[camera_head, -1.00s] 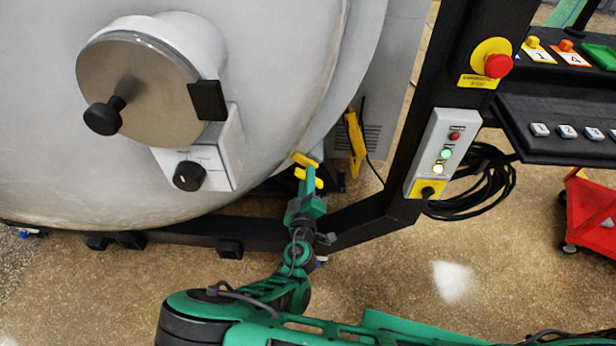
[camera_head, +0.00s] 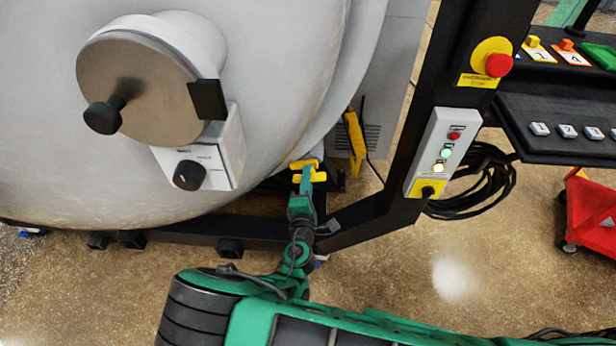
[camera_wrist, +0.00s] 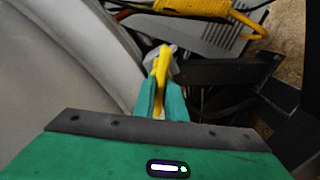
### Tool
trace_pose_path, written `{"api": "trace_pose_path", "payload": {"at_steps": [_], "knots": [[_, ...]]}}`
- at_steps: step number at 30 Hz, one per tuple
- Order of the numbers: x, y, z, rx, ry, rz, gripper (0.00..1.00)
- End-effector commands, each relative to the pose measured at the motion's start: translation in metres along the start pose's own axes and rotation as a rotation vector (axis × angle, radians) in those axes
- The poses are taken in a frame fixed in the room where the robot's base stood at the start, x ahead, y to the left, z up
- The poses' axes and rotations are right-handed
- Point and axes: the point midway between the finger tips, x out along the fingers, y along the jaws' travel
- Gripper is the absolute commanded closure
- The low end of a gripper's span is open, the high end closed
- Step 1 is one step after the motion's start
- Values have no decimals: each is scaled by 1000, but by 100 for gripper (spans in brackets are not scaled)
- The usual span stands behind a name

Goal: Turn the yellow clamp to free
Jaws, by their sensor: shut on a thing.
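The yellow clamp (camera_head: 304,164) sits low at the right edge of the large grey furnace door, by the black frame. In the head view its yellow bar looks about level. My gripper (camera_head: 308,172) is at the clamp, reaching up from below. In the wrist view my teal fingers (camera_wrist: 160,97) are shut on the upright yellow clamp (camera_wrist: 161,65), which sticks out beyond their tips. The clamp's lower part is hidden between the fingers, and its mount is hard to make out.
A second yellow part (camera_head: 355,142) stands to the right, behind the door rim. The black frame post (camera_head: 392,195) with a button panel (camera_head: 446,150) is right of my gripper. A door knob (camera_head: 103,115) and dial (camera_head: 189,175) are left. Open floor lies below.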

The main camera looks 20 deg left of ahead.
Motion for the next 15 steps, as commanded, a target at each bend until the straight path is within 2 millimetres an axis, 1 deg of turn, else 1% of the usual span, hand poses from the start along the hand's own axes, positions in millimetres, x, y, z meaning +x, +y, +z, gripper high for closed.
{"api": "trace_pose_path", "payload": {"at_steps": [1, 15], "knots": [[-1, -4, 1, -42, -1, -8, 100], [-1, -6, 1, -458, 2, -7, 100]]}}
